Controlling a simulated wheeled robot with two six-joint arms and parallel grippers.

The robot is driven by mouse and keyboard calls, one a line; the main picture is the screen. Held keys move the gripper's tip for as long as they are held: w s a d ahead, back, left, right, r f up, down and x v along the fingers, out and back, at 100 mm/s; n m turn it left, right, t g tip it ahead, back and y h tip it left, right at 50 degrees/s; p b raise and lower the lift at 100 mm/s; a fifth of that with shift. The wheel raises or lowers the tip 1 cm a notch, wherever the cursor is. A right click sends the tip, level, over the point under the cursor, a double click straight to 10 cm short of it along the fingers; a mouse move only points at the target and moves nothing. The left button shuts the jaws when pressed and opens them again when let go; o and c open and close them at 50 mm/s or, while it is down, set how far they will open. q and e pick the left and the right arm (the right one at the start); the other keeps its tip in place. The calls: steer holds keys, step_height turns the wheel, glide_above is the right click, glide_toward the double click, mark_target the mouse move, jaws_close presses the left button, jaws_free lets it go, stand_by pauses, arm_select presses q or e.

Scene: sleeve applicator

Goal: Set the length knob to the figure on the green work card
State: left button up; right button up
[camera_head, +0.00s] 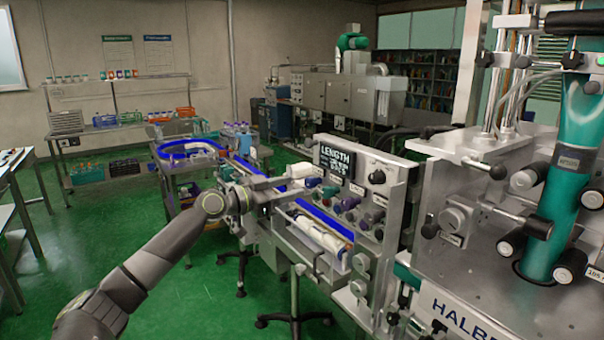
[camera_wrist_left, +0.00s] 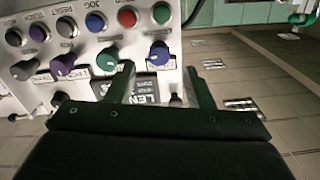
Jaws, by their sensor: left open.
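My left gripper (camera_head: 306,183) reaches in from the left to the control panel. It is open in the left wrist view (camera_wrist_left: 160,88). A blue knob (camera_wrist_left: 160,55) shows just beyond and between the fingertips; I cannot tell whether they touch it. A green knob (camera_wrist_left: 108,59) and a purple knob (camera_wrist_left: 63,64) sit in the same row. The labels are too small to tell which is the length knob. A dark display headed LENGTH (camera_head: 338,163) stands on the panel; its smaller lines are unreadable. A white sheet with a green heading (camera_head: 117,52) hangs on the far wall, unreadable; I cannot tell if it is the work card.
A row of push buttons, with a red one (camera_wrist_left: 128,17), runs beside the knobs. A black knob (camera_head: 378,177) is on the panel's upper right. A large machine with a teal column (camera_head: 565,160) fills the right side. The green floor (camera_head: 150,235) at the left is open.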

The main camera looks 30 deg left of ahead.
mark_target(307, 183)
arm_select(q)
steer(key=p+x, duration=0.1)
steer(key=x, duration=0.2)
steer(key=shift+d+r+p, duration=0.1)
steer(key=shift+r+p, duration=0.05)
steer(key=shift+p, duration=0.15)
steer(key=shift+w+d, duration=0.25)
steer(key=shift+w, duration=0.35)
steer(key=c, duration=1)
steer(key=shift+n, duration=0.3)
